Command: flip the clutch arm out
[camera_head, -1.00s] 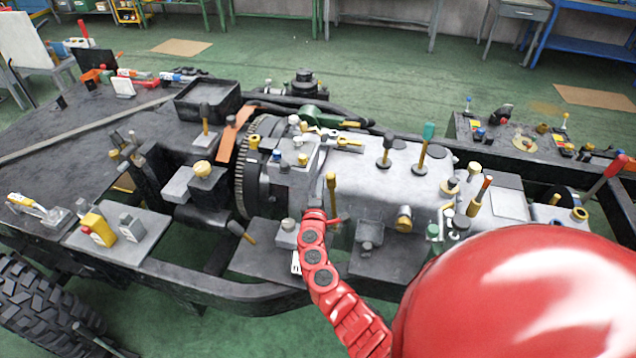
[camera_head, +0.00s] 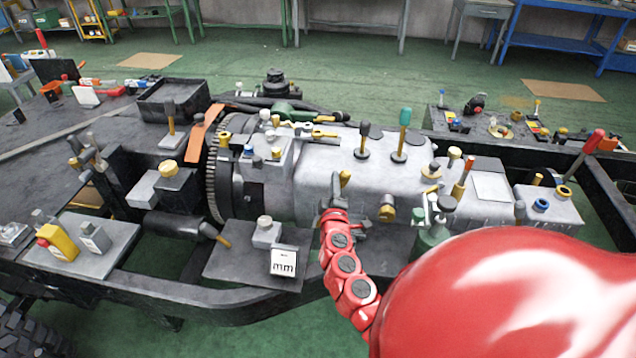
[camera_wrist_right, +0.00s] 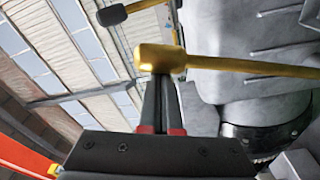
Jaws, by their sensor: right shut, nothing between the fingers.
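A yellow lever, which I take to be the clutch arm (camera_wrist_right: 235,65), runs across the right wrist view and ends in a thick blunt knob. In the head view its yellow end (camera_head: 345,178) stands at the near side of the grey gearbox housing (camera_head: 320,160). My right gripper (camera_head: 335,198) is beside that end. In the right wrist view its two dark fingers (camera_wrist_right: 162,85) are shut, with their tips at the knob and nothing between them. Whether the tips touch the knob cannot be told. The lever's root is not clear. My left gripper is out of view.
A toothed flywheel ring (camera_head: 213,175) stands left of the gearbox. A small white card marked "mm" (camera_head: 284,262) and a grey block (camera_head: 266,232) are on a dark plate (camera_head: 235,262) left of my arm. Several levers rise from the housing, including a green-topped one (camera_head: 404,118).

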